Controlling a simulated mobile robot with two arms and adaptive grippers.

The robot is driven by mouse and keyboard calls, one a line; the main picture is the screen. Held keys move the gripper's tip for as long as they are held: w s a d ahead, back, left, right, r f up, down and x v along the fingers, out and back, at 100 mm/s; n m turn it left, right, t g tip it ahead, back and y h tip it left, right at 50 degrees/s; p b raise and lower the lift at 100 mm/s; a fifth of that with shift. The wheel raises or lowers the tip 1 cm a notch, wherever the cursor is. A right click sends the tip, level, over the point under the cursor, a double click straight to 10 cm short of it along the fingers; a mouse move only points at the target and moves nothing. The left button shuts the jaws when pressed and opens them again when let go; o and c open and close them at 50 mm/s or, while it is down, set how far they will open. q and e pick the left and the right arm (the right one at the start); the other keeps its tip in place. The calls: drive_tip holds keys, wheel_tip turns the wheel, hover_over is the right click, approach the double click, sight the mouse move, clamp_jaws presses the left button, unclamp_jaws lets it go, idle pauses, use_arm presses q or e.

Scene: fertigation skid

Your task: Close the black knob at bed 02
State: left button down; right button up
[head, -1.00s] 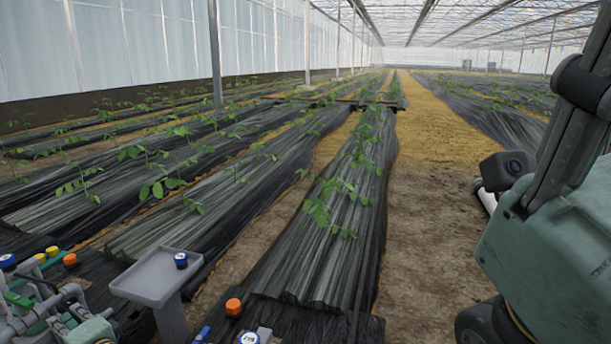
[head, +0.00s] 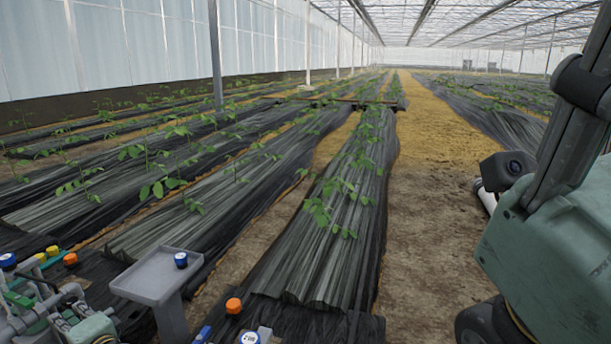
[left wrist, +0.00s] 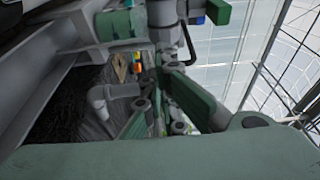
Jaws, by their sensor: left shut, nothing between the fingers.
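My left gripper (head: 70,312) is at the bottom left of the head view, beside grey and green pipework (head: 30,308). It is shut and empty, and the lower frame edge cuts off its body. Its green fingers also show in the left wrist view (left wrist: 168,100), close to a grey pipe elbow (left wrist: 100,96). I cannot make out the black knob or a bed 02 label for certain in either view; the fingers and pipes may hide it. My right gripper is out of view; only green and dark parts of my own body show at the right.
A grey tray on a post (head: 158,278) with a blue-topped item (head: 181,260) stands right of the pipework. Orange (head: 234,306), yellow and blue caps are nearby. Plant rows on dark sheeting run back. A bare soil path (head: 425,200) is open at right.

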use_arm(q)
drive_tip(key=shift+a+r, duration=0.15)
drive_tip(key=shift+r, duration=0.2)
drive_tip(key=shift+r+p, duration=0.25)
drive_tip(key=shift+p, duration=0.15)
drive_tip(key=shift+r+p, duration=0.4)
drive_tip(key=shift+r, duration=0.15)
drive_tip(key=shift+s, duration=0.1)
drive_tip(key=shift+s+p, duration=0.2)
drive_tip(key=shift+p, duration=0.1)
drive_tip(key=w+p+v, duration=0.1)
drive_tip(key=v, duration=0.5)
drive_tip(key=shift+d+f+p, duration=0.2)
drive_tip(key=shift+d+p, duration=0.1)
